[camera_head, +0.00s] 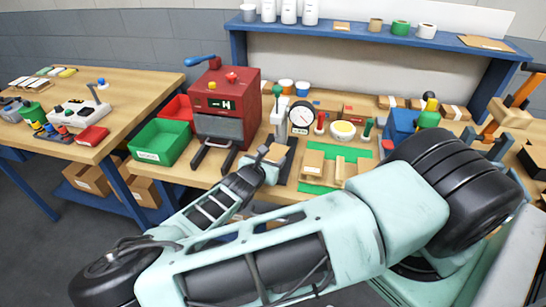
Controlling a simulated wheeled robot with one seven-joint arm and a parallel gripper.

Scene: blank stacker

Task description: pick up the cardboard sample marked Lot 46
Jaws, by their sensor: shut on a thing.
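My gripper (266,163) is at the front of the workbench, between the red press and the green mat (317,188). It is shut on a small tan piece (276,153) that looks like cardboard; any mark on it is too small to read. More cardboard-coloured blocks stand on the green mat to the right, one at its left (313,162) and one at its right (345,172). No Lot 46 label can be read on any of them.
A red press (224,102) and a green bin (160,142) stand left of my gripper. A second table (135,85) is at left.

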